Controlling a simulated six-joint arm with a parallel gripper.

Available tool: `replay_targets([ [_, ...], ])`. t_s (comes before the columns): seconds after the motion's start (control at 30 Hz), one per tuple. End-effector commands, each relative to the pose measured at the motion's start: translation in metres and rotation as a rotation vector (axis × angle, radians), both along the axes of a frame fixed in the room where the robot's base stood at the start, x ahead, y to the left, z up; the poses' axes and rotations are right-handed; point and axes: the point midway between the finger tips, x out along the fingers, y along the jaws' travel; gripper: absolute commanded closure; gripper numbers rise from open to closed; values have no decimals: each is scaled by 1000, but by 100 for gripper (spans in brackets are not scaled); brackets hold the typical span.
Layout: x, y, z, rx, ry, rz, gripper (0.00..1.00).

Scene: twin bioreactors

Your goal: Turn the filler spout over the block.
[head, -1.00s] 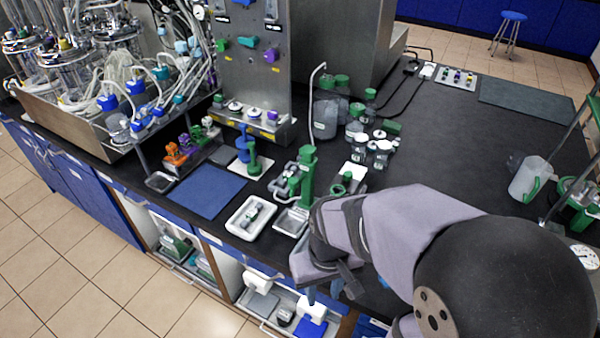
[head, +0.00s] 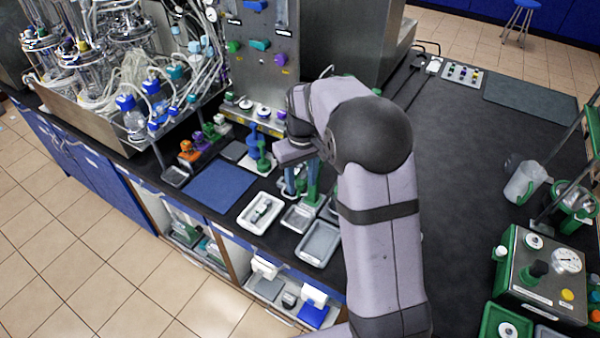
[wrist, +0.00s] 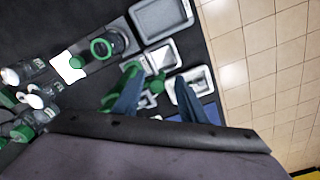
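The filler is a green upright post (head: 313,180) on the dark bench, partly hidden by my arm. Its spout cannot be told apart in the head view. In the wrist view a green bar (wrist: 109,98), which looks like the filler's upper part, lies right beside the left fingertip. A grey and green piece (wrist: 154,84), which may be the block, shows below and between the fingers. My gripper (head: 299,182) has blue fingers pointing down at the filler. In the wrist view my gripper (wrist: 156,97) has its fingers apart, with no object clearly held. Contact with the green bar cannot be told.
A white tray (head: 247,222) with a small part and a grey tray (head: 306,252) lie in front. A blue mat (head: 219,192) lies left. A green ring fixture (wrist: 88,50) stands close by. The steel panel (head: 268,75) rises behind.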

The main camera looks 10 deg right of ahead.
Motion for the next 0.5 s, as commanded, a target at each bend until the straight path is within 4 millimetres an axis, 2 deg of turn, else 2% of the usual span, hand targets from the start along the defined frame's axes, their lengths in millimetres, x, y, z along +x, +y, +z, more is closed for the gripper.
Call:
replay_targets([
  [0.03, 16, 0, 16, -2, -27, 45, 62],
  [0.1, 31, 0, 39, -9, -55, 117, 62],
  [0.2, 41, 0, 67, -19, -66, 241, 62],
  [0.27, 37, 0, 73, -22, -44, 318, 62],
  [0.4, 18, 0, 71, -14, 31, 469, 62],
  [0.5, 13, 0, 71, -10, 48, 536, 62],
])
